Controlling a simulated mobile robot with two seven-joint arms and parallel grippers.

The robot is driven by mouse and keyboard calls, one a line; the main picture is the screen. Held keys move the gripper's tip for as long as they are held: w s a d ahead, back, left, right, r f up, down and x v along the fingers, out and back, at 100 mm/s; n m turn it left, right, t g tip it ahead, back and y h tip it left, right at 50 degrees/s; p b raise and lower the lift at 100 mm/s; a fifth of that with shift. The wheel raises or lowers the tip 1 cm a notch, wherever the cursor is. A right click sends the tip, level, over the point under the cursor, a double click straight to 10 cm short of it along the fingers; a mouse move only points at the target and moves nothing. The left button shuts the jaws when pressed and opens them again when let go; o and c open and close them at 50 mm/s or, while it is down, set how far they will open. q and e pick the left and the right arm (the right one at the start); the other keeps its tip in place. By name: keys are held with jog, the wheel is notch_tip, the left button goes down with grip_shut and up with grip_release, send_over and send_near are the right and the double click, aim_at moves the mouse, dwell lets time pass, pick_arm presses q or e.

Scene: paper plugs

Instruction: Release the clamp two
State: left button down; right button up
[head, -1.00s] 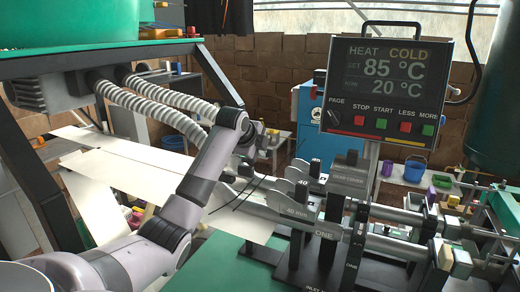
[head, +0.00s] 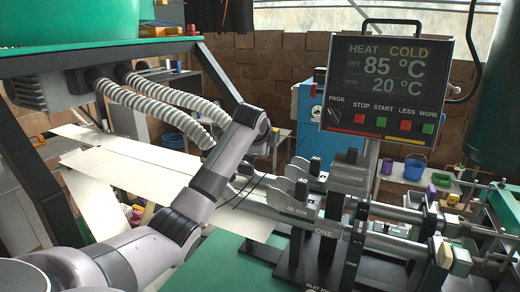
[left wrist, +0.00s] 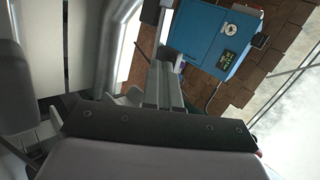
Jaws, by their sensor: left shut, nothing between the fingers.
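The clamp rig (head: 350,225) stands at the right of the head view. Its near part carries the labels "40 mm" and "ONE" (head: 323,233). Similar grey plates and dark knobs (head: 302,187) stand behind it, but I cannot read a "TWO" on any of them, so I cannot tell clamp two apart. My left arm reaches in from the left, with its wrist left of the rig. In the head view the arm hides most of the left gripper. In the left wrist view the left gripper (left wrist: 155,92) is shut and empty. My right gripper is not in view.
A control panel (head: 395,85) reads HEAT COLD, 85 °C and 20 °C above the rig. White sheets (head: 150,165) lie left of the rig. Ribbed hoses (head: 165,115) hang behind my arm. A blue cabinet (head: 308,115) stands behind, also in the left wrist view (left wrist: 215,40).

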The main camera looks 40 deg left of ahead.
pick_arm(q)
jog(key=shift+w+a+n+g+y, duration=0.15)
jog(key=shift+w+n+g+y, duration=0.4)
jog(key=shift+w+n, duration=0.45)
jog(key=shift+w+a+n+g+y, duration=0.15)
jog(key=shift+w+n+g+y, duration=0.4)
jog(key=shift+w+n, duration=0.45)
jog(key=shift+s, duration=0.1)
jog(key=shift+s+a, duration=0.3)
jog(key=shift+s, duration=0.45)
jog(key=shift+d, duration=0.15)
